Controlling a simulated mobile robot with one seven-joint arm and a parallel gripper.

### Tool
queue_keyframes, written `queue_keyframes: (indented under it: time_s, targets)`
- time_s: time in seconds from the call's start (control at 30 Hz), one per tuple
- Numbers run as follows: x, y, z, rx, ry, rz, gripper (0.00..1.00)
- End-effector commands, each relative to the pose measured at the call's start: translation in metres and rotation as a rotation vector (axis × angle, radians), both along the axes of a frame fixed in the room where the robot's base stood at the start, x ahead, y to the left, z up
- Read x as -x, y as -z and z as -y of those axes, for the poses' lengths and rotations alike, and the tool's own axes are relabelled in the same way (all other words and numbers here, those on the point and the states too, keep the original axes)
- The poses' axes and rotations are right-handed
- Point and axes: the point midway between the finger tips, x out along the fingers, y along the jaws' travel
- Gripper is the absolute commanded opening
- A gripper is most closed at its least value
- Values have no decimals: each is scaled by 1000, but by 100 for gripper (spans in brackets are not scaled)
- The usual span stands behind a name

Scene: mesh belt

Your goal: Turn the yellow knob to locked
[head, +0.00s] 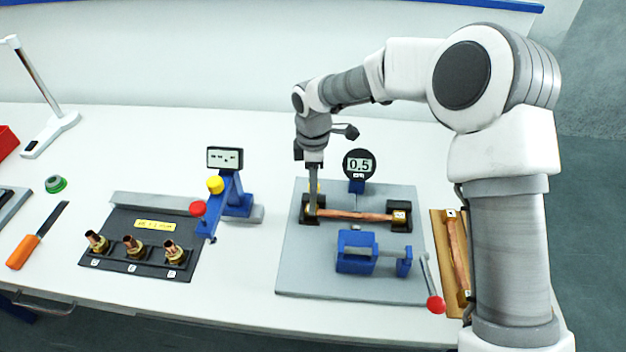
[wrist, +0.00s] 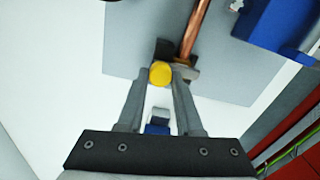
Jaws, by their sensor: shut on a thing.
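The yellow knob (wrist: 161,73) sits between my two fingertips in the wrist view, at the end of the copper rod. My gripper (wrist: 162,76) is shut on it. In the head view my gripper (head: 312,203) reaches down to the black left support of the copper rod (head: 355,215), on the grey plate (head: 300,270). The knob is mostly hidden by my fingers there. I cannot read any lock marking.
A round gauge (head: 359,164) reading 0.5 stands behind the rod. A blue stand (head: 232,195) with red and yellow caps is to the left, near a black fitting block (head: 140,275).

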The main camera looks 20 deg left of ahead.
Motion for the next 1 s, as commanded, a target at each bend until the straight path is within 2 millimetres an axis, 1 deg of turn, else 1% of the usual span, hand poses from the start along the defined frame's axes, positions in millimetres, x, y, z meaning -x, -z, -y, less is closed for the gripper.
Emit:
queue_keyframes:
  time_s: [0.3,0.33,0.47,0.5,0.73,0.83,0.93,1.0]
  targets:
    - [-1,-1,-1,-2,-3,4,0]
    - [-1,-1,-1,-2,-3,4,38]
    - [-1,-1,0,-1,-2,3,61]
    - [-1,-1,0,-1,-2,2,64]
    - [0,0,0,0,-1,1,64]
    - [0,-3,0,0,-1,1,64]
    - [-1,-14,0,-1,-1,4,64]
    - [-1,-26,0,-2,-1,4,64]
